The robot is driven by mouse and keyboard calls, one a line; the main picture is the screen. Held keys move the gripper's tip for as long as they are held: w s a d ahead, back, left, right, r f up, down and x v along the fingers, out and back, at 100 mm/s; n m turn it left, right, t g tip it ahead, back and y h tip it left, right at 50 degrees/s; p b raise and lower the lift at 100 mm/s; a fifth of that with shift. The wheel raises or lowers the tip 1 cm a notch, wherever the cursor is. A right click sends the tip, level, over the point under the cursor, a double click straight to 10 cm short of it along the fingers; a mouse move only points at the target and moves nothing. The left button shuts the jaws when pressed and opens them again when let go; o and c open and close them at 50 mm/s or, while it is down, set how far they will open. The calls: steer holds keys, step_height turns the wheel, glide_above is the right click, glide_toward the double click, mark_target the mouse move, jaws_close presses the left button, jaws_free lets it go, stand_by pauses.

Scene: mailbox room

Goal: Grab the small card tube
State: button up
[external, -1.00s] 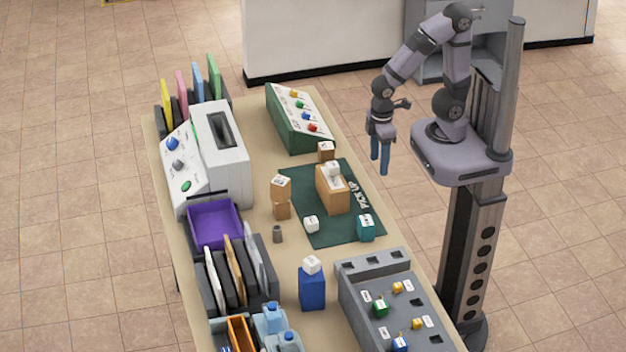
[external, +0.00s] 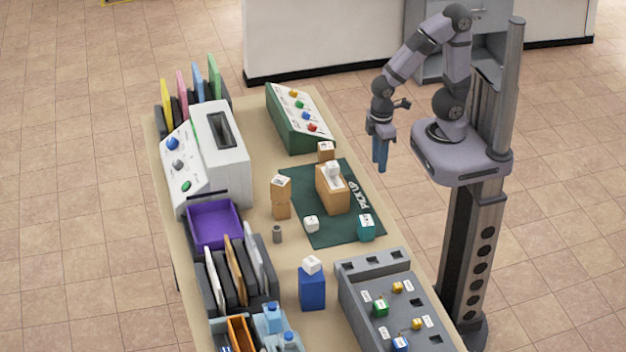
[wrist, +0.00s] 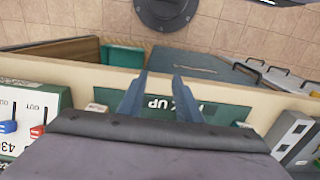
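A small grey-brown cylinder (external: 277,233), which looks like the card tube, stands upright on the table in the external view. It is just right of the purple tray and does not show in the wrist view. My gripper (external: 380,168) hangs with its fingers down beyond the table's right edge, far from the cylinder. In the wrist view my gripper (wrist: 161,76) has its two blue fingers apart with a narrow gap and nothing between them.
A purple tray (external: 192,229) and a white machine (external: 222,160) stand along the left. A green mat (external: 301,197) holds several boxes. A blue box (external: 312,289) stands in front of the cylinder. A grey lock panel (external: 355,297) fills the front right.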

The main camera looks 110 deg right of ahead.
stand_by(0.3)
